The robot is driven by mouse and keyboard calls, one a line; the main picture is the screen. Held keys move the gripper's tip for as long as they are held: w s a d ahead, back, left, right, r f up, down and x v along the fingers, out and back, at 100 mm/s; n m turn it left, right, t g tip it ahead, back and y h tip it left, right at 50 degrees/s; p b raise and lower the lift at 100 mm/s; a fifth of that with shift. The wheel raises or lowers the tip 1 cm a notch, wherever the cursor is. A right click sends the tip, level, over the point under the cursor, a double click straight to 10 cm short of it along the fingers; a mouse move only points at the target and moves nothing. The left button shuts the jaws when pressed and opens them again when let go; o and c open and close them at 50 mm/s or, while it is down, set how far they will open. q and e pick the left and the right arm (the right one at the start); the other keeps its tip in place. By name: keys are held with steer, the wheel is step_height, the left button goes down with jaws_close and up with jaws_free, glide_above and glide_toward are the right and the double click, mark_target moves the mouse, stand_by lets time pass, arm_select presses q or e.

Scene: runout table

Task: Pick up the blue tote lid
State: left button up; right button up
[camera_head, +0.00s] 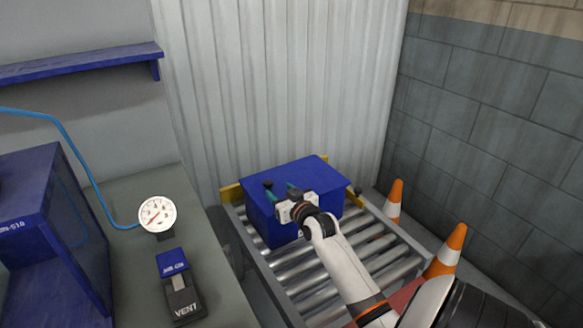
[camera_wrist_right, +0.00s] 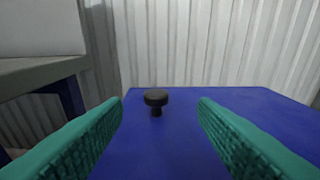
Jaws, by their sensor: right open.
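The blue tote lid (camera_head: 307,174) is the flat top of a blue tote (camera_head: 267,219) on the roller conveyor. In the right wrist view the lid (camera_wrist_right: 185,135) fills the lower middle, with a black knob (camera_wrist_right: 156,100) standing up from it. My right gripper (camera_head: 279,189) is over the lid's near-left part; its green fingers (camera_wrist_right: 160,118) are open, with the knob ahead between them and not gripped. In the head view a small dark knob (camera_head: 268,184) shows by the fingertips. My left gripper is not in view.
Bare rollers (camera_head: 345,262) lie in front of the tote. Orange cones (camera_head: 447,250) stand to the right by a block wall. On the left, a grey bench (camera_head: 205,268) holds a gauge (camera_head: 157,214) and a VENT device (camera_head: 184,298). A corrugated wall (camera_head: 280,80) is behind.

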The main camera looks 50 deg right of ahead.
mark_target(268, 183)
steer(key=x, duration=0.2)
steer(key=shift+w+d+f, duration=0.1)
steer(key=shift+w, duration=0.25)
steer(key=shift+w+d+f, duration=0.1)
steer(key=shift+w, duration=0.4)
steer(key=x, duration=0.4)
steer(key=shift+w+f, duration=0.2)
steer(key=shift+w, duration=0.2)
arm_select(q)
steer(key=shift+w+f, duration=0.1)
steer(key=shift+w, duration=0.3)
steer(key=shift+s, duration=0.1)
arm_select(e)
steer(key=shift+c, duration=0.5)
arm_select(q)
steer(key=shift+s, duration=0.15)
arm_select(e)
steer(key=shift+r, duration=0.1)
jaws_close()
